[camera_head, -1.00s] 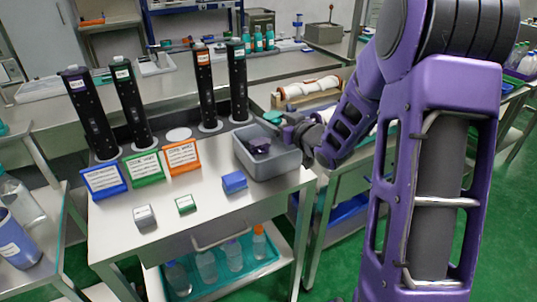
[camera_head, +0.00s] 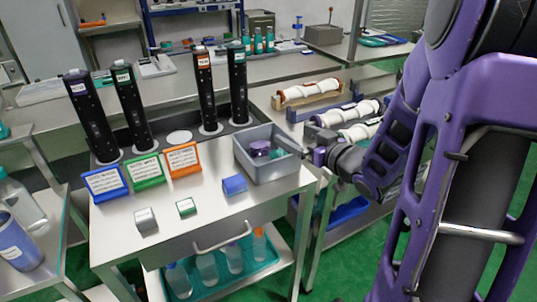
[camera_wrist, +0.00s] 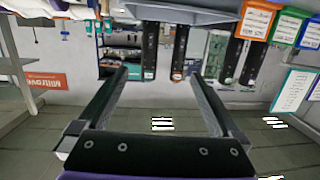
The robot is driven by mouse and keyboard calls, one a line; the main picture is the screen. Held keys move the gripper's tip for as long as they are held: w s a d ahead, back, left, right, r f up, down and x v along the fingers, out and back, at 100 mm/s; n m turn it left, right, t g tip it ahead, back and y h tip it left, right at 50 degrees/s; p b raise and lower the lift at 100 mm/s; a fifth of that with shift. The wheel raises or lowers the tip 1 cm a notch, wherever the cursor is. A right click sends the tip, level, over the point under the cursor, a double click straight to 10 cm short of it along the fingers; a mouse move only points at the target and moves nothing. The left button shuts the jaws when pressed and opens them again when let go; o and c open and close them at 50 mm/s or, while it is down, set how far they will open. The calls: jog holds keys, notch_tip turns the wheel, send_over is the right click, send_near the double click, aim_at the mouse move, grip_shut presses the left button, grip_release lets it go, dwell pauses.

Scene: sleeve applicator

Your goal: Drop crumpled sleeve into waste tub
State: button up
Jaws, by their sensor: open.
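The grey waste tub (camera_head: 284,172) stands at the right end of the steel bench. A small purple crumpled piece (camera_head: 260,148) lies inside it. A small teal piece (camera_head: 276,154) lies beside the purple one, partly hidden by the tub's wall. I cannot tell for certain which is the sleeve. My gripper (camera_head: 312,154) is just outside the tub's right side in the head view, partly hidden by its own wrist. In the wrist view my gripper (camera_wrist: 158,77) has its two dark fingers wide apart, with nothing between them.
Blue (camera_head: 105,183), green (camera_head: 146,170) and orange (camera_head: 183,158) signs stand left of the tub, before several tall black dispensers. A blue block (camera_head: 234,185) sits close in front of the tub. White rollers (camera_head: 308,90) lie on racks behind my arm.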

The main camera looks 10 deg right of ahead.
jog(key=f+v, duration=0.1)
jog(key=v, duration=0.5)
jog(key=shift+s+r, duration=0.3)
jog(key=shift+r, duration=0.2)
jog(key=shift+w+d+p, duration=0.1)
jog(key=shift+p, duration=0.2)
